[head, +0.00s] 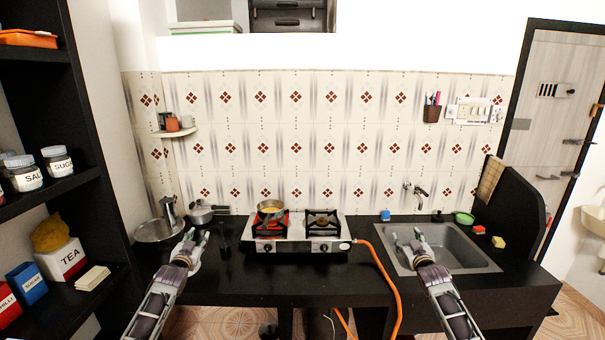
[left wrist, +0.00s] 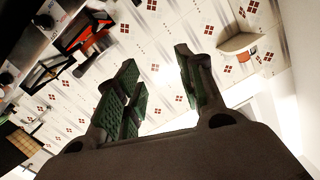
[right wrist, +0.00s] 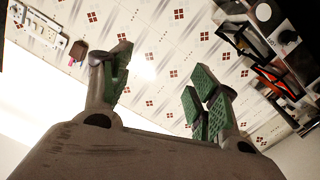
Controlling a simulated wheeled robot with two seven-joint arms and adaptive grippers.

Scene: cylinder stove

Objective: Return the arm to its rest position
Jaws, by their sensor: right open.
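My left gripper (head: 194,237) is above the left part of the black counter, in front of the pots. In the left wrist view its green-padded fingers (left wrist: 160,90) are apart with nothing between them. My right gripper (head: 406,238) is over the left side of the steel sink (head: 465,250). In the right wrist view its fingers (right wrist: 160,90) are spread and empty. Both arms come up from the bottom of the head view.
A two-burner stove (head: 298,232) stands mid-counter, with a pan (head: 270,207) of yellow content on its left burner. An orange hose (head: 385,270) runs down from it. Pots (head: 160,230) stand at left. A black shelf (head: 90,200) borders the left side.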

